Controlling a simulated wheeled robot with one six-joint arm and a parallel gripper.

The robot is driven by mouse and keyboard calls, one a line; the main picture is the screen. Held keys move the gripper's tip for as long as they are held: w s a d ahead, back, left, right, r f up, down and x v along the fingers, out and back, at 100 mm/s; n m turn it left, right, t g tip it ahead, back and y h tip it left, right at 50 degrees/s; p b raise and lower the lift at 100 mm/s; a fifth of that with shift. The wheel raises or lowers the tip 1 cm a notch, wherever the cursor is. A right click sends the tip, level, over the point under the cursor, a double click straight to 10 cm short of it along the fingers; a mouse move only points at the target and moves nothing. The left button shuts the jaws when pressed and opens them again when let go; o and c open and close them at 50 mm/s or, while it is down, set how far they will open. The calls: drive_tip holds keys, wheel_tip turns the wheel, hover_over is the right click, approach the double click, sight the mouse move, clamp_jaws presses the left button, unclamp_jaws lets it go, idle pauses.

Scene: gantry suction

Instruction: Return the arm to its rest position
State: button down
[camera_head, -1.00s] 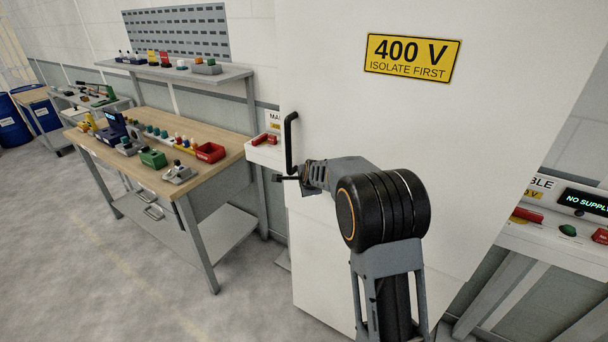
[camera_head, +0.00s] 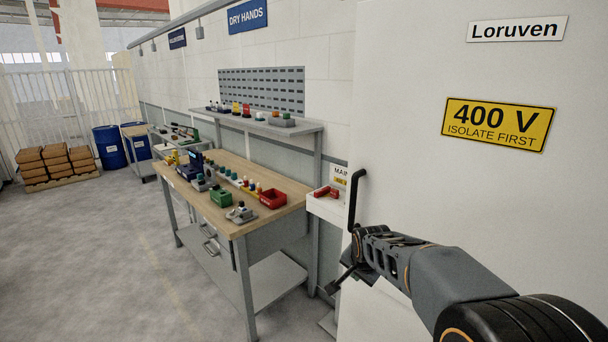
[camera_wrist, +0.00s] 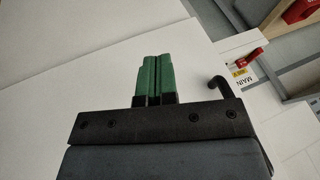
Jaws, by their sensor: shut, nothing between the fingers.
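My gripper (camera_head: 338,284) is in front of the white cabinet door (camera_head: 425,185), below its black handle (camera_head: 354,200). In the wrist view its two green fingers (camera_wrist: 155,78) lie side by side, closed, with nothing between them. The black handle also shows in the wrist view (camera_wrist: 220,86), to the right of the fingers and apart from them. My arm reaches in from the lower right of the head view. The head view does not show clearly how far the gripper stands from the door.
A workbench (camera_head: 228,168) with small parts and a red bin (camera_head: 272,199) stands left of the cabinet. A white box with a red switch (camera_head: 326,192) is beside the door edge. Blue drums (camera_head: 109,147) stand farther back.

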drive_tip(key=s+d+r+n+g, duration=0.1)
drive_tip(key=s+r+n, duration=0.2)
drive_tip(key=s, duration=1.9)
drive_tip(key=n, duration=0.5)
drive_tip(key=shift+s+n, duration=0.3)
drive_tip(key=shift+s, duration=0.1)
drive_tip(key=shift+d, duration=0.1)
